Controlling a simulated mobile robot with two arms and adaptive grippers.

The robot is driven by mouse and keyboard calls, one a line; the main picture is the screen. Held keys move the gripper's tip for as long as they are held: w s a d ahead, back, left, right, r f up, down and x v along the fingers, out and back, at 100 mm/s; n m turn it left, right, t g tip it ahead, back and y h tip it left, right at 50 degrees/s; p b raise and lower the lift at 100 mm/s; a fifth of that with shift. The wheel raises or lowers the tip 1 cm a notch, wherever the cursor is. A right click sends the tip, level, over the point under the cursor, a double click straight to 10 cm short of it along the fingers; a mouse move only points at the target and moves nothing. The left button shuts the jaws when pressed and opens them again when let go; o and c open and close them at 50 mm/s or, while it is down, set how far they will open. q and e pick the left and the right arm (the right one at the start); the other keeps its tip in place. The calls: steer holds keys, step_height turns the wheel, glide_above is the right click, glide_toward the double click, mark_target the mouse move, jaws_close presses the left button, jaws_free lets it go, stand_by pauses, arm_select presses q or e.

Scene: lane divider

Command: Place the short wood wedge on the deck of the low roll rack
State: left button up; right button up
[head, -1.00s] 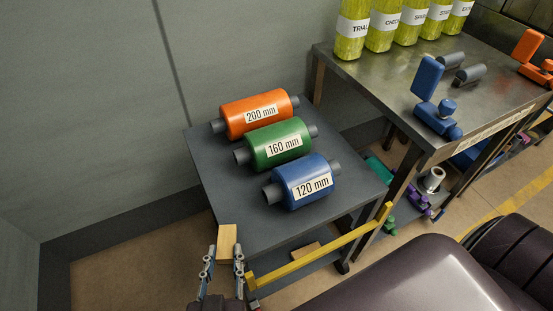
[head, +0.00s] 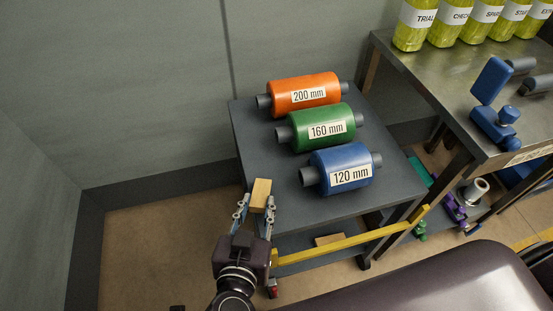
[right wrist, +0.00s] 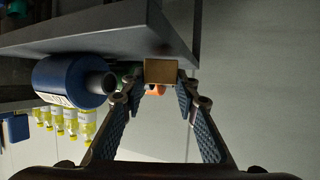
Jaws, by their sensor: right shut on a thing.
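My right gripper (head: 255,214) is shut on the short wood wedge (head: 260,194), a small pale wood block. In the head view the wedge overlaps the near-left edge of the low roll rack's dark grey deck (head: 300,222); I cannot tell whether it touches. In the right wrist view the wedge (right wrist: 160,71) sits between the fingertips (right wrist: 158,84), beside the deck's edge (right wrist: 90,43). The deck carries an orange 200 mm roll (head: 300,94), a green 160 mm roll (head: 322,128) and a blue 120 mm roll (head: 345,168). My left gripper is not in view.
A yellow bar (head: 350,241) runs along the rack's front. Another pale wood piece (head: 328,239) lies on the lower shelf. A metal bench (head: 440,75) with yellow-green bottles (head: 415,28) and a blue fixture (head: 492,108) stands at the right. The deck left of the rolls is bare.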

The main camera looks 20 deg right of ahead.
mark_target(266, 174)
steer(key=w+d, duration=0.1)
steer(key=w, duration=0.1)
steer(key=w+d, duration=0.1)
steer(key=w, duration=0.2)
steer(key=w+d+b, duration=0.1)
steer(key=w, duration=0.2)
steer(key=shift+w+d, duration=0.1)
steer(key=shift+d, duration=0.1)
steer(key=w, duration=0.1)
steer(key=w+d+b, duration=0.1)
steer(key=shift+w+d, duration=0.1)
steer(key=shift+w, duration=0.3)
steer(key=shift+w+f, duration=0.2)
steer(key=shift+f, duration=0.5)
steer(key=shift+s, duration=0.1)
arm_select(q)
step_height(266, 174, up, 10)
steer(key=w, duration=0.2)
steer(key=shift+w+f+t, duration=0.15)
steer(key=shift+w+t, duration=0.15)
arm_select(e)
steer(key=shift+f, duration=0.1)
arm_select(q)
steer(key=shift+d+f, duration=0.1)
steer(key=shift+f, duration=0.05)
